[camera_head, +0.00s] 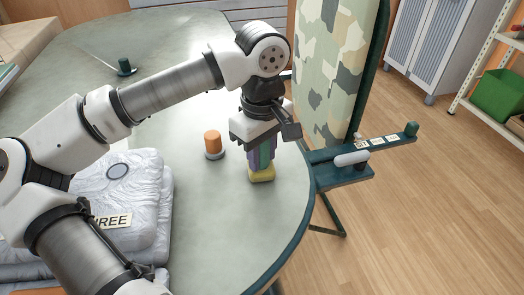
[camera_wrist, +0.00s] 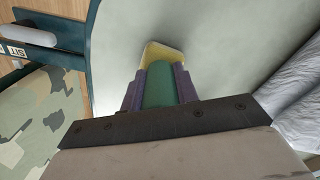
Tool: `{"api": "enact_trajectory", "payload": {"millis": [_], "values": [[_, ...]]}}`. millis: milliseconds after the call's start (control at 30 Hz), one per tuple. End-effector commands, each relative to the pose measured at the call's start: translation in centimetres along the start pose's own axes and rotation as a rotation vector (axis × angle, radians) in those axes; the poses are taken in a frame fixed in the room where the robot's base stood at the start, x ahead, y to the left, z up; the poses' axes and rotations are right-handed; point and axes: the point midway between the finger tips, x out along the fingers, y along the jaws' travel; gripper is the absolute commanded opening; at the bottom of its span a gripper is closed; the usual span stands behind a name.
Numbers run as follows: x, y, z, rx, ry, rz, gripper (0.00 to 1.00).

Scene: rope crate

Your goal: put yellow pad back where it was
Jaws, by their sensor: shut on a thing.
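My gripper (camera_head: 262,157) points down over the grey-green table near its right edge. Its purple fingers (camera_wrist: 159,90) are shut on the green upper part (camera_wrist: 159,84) of the yellow pad. The yellow pad (camera_head: 262,174) shows below the fingertips, and in the wrist view its yellow end (camera_wrist: 160,52) sticks out past them. The pad is at or just above the tabletop; I cannot tell whether it touches. The fingers hide part of the green piece.
An orange-topped cylinder (camera_head: 212,140) on a grey base stands left of my gripper. White wrapped bundles (camera_head: 135,215) lie at the left. A camouflage panel (camera_head: 335,70) and a dark green bracket with a white roller (camera_head: 351,159) stand at the right edge. The front tabletop is clear.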

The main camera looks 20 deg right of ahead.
Motion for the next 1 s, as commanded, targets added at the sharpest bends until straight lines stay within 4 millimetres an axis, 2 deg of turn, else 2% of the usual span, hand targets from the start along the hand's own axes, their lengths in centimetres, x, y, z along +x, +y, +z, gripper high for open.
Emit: {"api": "enact_trajectory", "payload": {"millis": [133, 167, 300, 367, 800, 867, 1000], "values": [[0.3, 0.0, 0.0, 0.000, 0.000, 0.000, 0.00], [0.3, 0.0, 0.0, 0.000, 0.000, 0.000, 0.31], [0.2, 0.0, 0.0, 0.000, 0.000, 0.000, 0.49], [0.2, 0.0, 0.0, 0.000, 0.000, 0.000, 0.55], [0.0, 0.0, 0.0, 0.000, 0.000, 0.000, 0.55], [-0.4, 0.0, 0.0, -0.001, 0.001, 0.001, 0.55], [-2.6, 0.0, 0.0, -0.001, 0.002, 0.001, 0.55]]}}
